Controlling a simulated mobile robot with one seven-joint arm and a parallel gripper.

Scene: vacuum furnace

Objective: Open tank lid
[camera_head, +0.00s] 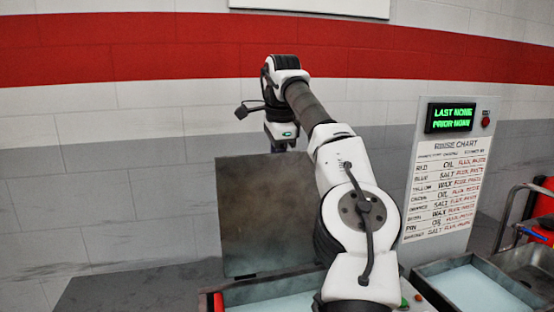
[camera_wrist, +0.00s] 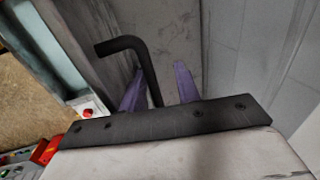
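The tank lid (camera_head: 265,215) is a dark, stained metal panel standing raised at the back of a tank (camera_head: 270,291) with pale liquid. My arm reaches over the tank, and its wrist is behind the lid's top edge. The lid hides my fingertips in the head view. In the wrist view my gripper (camera_wrist: 160,86) shows two purple fingers set apart. A black bent rod (camera_wrist: 133,46), which looks like the lid's handle, passes between them, nearer the left finger. Clear space shows beside the right finger. The dark panel beside the rod (camera_wrist: 90,35) appears to be the lid.
A second open tank (camera_head: 480,287) with pale liquid is at the right. Behind it stands a rinse chart panel (camera_head: 445,185) with a green display (camera_head: 450,117). A metal basin and red objects are at the far right. The wall is behind the lid.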

